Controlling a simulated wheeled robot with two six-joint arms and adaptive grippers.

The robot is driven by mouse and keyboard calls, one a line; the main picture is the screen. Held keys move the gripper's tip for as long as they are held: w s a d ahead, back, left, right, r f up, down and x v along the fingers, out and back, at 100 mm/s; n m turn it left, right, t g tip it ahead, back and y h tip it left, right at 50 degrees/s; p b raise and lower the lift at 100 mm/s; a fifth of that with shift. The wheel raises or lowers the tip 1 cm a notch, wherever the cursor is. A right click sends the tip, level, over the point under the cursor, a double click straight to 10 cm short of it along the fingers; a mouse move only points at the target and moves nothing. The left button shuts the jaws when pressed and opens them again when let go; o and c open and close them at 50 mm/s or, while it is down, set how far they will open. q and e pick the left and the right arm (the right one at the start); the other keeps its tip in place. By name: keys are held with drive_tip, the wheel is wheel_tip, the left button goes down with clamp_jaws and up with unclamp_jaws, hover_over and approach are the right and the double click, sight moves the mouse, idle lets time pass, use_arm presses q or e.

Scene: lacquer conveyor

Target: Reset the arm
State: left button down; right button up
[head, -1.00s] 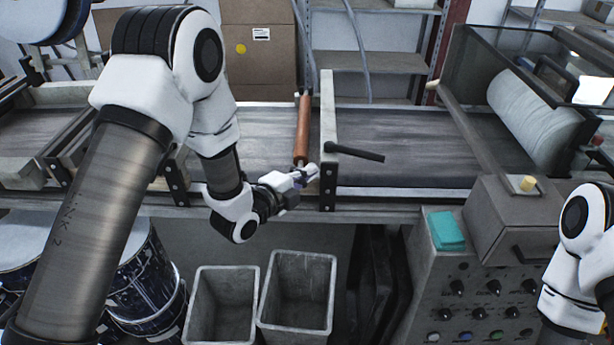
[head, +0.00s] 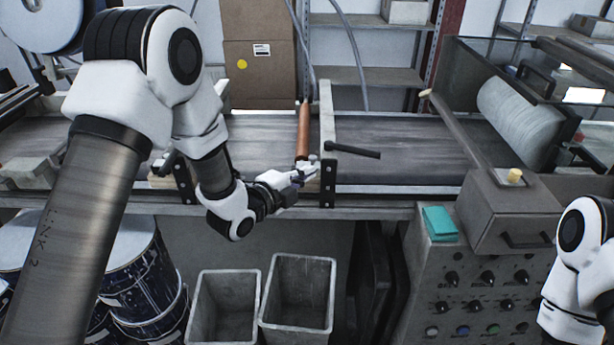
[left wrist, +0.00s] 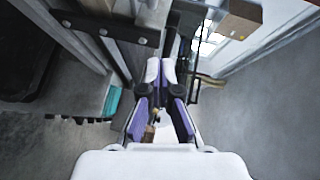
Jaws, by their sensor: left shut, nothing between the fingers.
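My left gripper (head: 306,172) is in front of the conveyor in the head view, beside the lower end of a copper-coloured roller (head: 303,130). Its fingers are shut with nothing between them. In the left wrist view the closed fingers (left wrist: 161,72) point toward the top of the picture. I cannot tell from the head view whether the fingers touch the roller or the frame. My right arm (head: 580,250) shows at the right edge of the head view, but its gripper is out of the picture.
A black lever (head: 352,151) sticks out right of the left gripper. Two grey bins (head: 296,262) stand below the conveyor (head: 400,140). A control box (head: 470,290) with a teal block (head: 439,222) is at the right. Blue drums (head: 140,270) stand at lower left.

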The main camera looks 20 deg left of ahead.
use_arm(q)
drive_tip(key=a+f+b+v, duration=0.1)
drive_tip(key=b+v, duration=0.1)
drive_tip(key=v, duration=0.5)
drive_tip(key=s+f+n+g+y, duration=0.15)
drive_tip(key=s+f+g, duration=0.4)
drive_tip(key=f, duration=0.75)
drive_tip(key=s+f+n+g+y, duration=0.1)
drive_tip(key=s+f+n+g, duration=0.2)
drive_tip(key=s+f, duration=0.75)
drive_tip(key=s+a+f+n+g+y, duration=0.1)
drive_tip(key=s+f+n+g, duration=0.2)
drive_tip(key=s+f+n, duration=0.2)
drive_tip(key=s+a+f+n+g+y, duration=0.2)
drive_tip(key=s+f+n, duration=0.3)
drive_tip(key=s+n, duration=0.3)
drive_tip(key=n+g, duration=0.1)
drive_tip(key=n, duration=0.2)
drive_tip(key=shift+a+g, duration=0.15)
drive_tip(key=shift+g, duration=0.2)
use_arm(e)
drive_tip(key=shift+w+a+f, duration=0.1)
drive_tip(key=shift+w+f, duration=0.25)
drive_tip(key=shift+f, duration=0.25)
drive_tip(key=shift+w+a+f, duration=0.1)
drive_tip(key=shift+w+f, duration=0.2)
drive_tip(key=shift+f, duration=0.25)
